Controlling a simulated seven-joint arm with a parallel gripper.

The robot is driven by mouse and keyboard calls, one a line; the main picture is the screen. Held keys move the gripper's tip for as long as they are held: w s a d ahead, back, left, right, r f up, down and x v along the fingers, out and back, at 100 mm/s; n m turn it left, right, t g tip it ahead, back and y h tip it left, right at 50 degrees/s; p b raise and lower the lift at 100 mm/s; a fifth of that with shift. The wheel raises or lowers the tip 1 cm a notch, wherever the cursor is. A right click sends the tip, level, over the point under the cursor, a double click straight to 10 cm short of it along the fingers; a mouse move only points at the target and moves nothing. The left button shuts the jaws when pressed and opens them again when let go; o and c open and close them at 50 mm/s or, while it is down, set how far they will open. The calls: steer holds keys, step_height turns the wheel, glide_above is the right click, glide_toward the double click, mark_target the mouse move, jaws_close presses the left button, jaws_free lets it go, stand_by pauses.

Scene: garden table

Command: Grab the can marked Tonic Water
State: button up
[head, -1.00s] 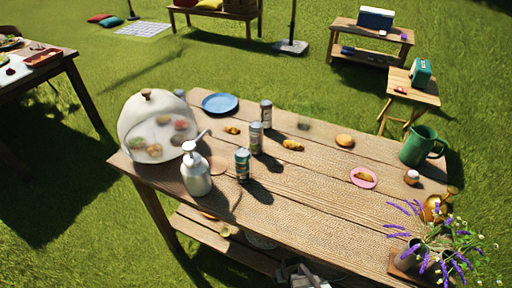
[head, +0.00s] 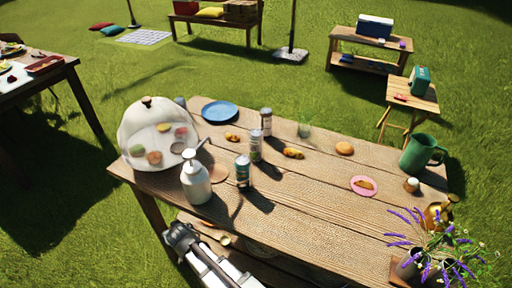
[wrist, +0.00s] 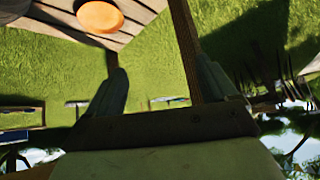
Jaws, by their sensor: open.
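Several cans stand upright on the wooden table (head: 310,225): a green-teal can (head: 242,172) nearest the front, a pale grey can (head: 255,145) behind it, and a dark-topped can (head: 266,122) farther back. Their labels are too small to read, so I cannot tell which is Tonic Water. My gripper (head: 180,238) is at the table's front left edge, apart from the cans and nearer the camera. In the wrist view its two fingers (wrist: 162,70) are spread with nothing between them. No can shows in the wrist view.
A white pump bottle (head: 196,182) stands left of the front can, beside a clear dome (head: 150,130) over food. A blue plate (head: 219,110), pastries (head: 293,153), a pink plate (head: 363,194) and a green jug (head: 420,150) lie around. The front middle tabletop is clear.

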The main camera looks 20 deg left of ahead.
steer(key=s+a+r+n+y, duration=0.15)
steer(key=s+a+r, duration=0.25)
steer(key=a+r, duration=0.5)
steer(key=s+a+r+n+g+y, duration=0.1)
steer(key=a+r+n, duration=0.15)
steer(key=r, duration=0.85)
steer(key=s+a+r+n+g+y, duration=0.1)
steer(key=s+a+r+n+y, duration=0.15)
steer(key=r, duration=0.85)
step_height(320, 180, up, 7)
steer(key=m+t+h, duration=0.2)
steer(key=m+h, duration=0.8)
steer(key=m, duration=0.1)
glide_above(258, 134)
steer(key=s+d, duration=0.2)
steer(key=s, duration=0.1)
steer(key=x, duration=0.5)
steer(key=a+x, duration=0.1)
steer(key=x, duration=0.2)
steer(key=shift+s+a+x, duration=0.1)
steer(key=shift+a+x, duration=0.05)
steer(key=shift+x, duration=1.15)
steer(key=shift+s+a+x, duration=0.15)
steer(key=shift+x, duration=1.1)
